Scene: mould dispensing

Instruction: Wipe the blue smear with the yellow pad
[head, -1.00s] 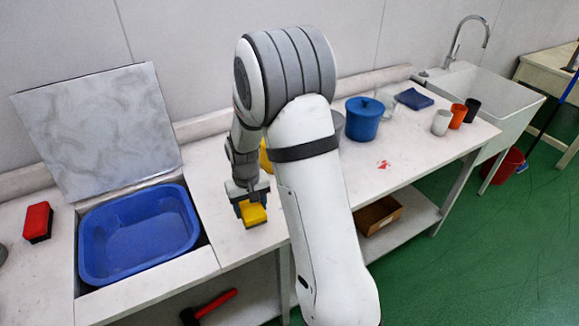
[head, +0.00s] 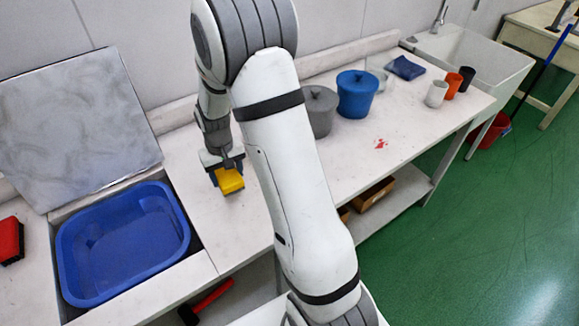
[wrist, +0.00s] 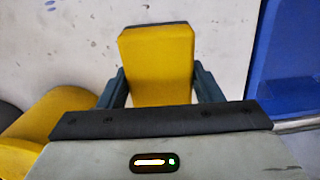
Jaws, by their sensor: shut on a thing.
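The yellow pad (head: 229,181), with a dark edge on its far side, is held in my gripper (head: 224,169) over the counter, just right of the blue basin. In the wrist view the pad (wrist: 158,62) sits between the two dark blue fingers of my gripper (wrist: 160,82), which are shut on its sides. I cannot tell whether the pad touches the counter. A few small blue marks (wrist: 50,5) show on the white surface at the top left of the wrist view, apart from the pad; they may be part of the blue smear. No blue smear is clear in the head view.
A blue basin (head: 72,245) is set in the counter (head: 235,225), with a raised grey panel (head: 75,125) behind it. A grey pot (head: 319,118), a blue pot (head: 356,98) and a red smear (head: 380,143) are to the right. A red block (head: 10,240) lies at far left.

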